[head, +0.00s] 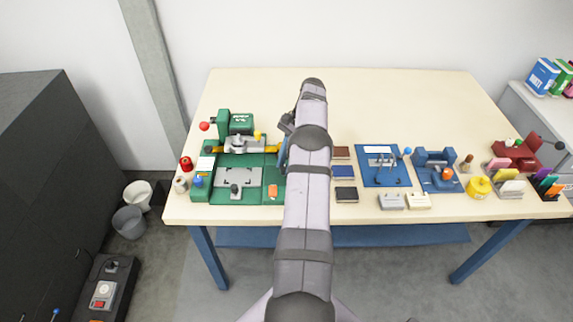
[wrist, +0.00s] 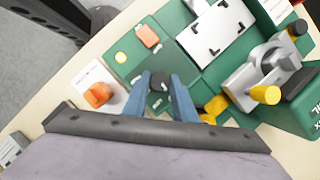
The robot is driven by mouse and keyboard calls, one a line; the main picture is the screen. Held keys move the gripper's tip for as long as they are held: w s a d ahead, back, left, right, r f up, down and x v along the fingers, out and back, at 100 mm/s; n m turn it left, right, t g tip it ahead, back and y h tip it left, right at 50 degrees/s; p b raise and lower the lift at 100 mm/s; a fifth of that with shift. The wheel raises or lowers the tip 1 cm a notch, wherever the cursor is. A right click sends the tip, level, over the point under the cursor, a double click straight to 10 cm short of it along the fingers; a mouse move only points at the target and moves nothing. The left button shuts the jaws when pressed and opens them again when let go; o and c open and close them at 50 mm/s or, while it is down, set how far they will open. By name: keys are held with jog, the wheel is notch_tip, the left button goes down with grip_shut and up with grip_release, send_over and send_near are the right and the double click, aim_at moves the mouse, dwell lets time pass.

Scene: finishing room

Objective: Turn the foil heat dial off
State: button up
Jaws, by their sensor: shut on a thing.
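A green foil press (head: 262,165) stands at the left of the table and also shows in the wrist view (wrist: 175,22). In the wrist view, a small round black dial (wrist: 158,82) sits on its green panel, with pale marks near it. My gripper (wrist: 160,88) has its two blue fingers closed around this dial, one on each side. I take this to be the foil heat dial; its pointer direction is not clear. In the head view my arm covers the dial and most of the gripper.
An orange rocker (wrist: 148,36) and a small yellow lamp (wrist: 120,58) are near the dial. An orange knob (wrist: 98,95) stands on a white plate beside the press. A yellow-handled clamp (wrist: 265,94) and gold roll (wrist: 213,108) are to the right.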

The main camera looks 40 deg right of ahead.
jog(key=shift+n, duration=0.5)
jog(key=o, duration=1)
jog(key=shift+o, duration=0.2)
jog(key=shift+r, duration=0.15)
notch_tip(320, 180, up, 10)
jog(key=p, duration=0.2)
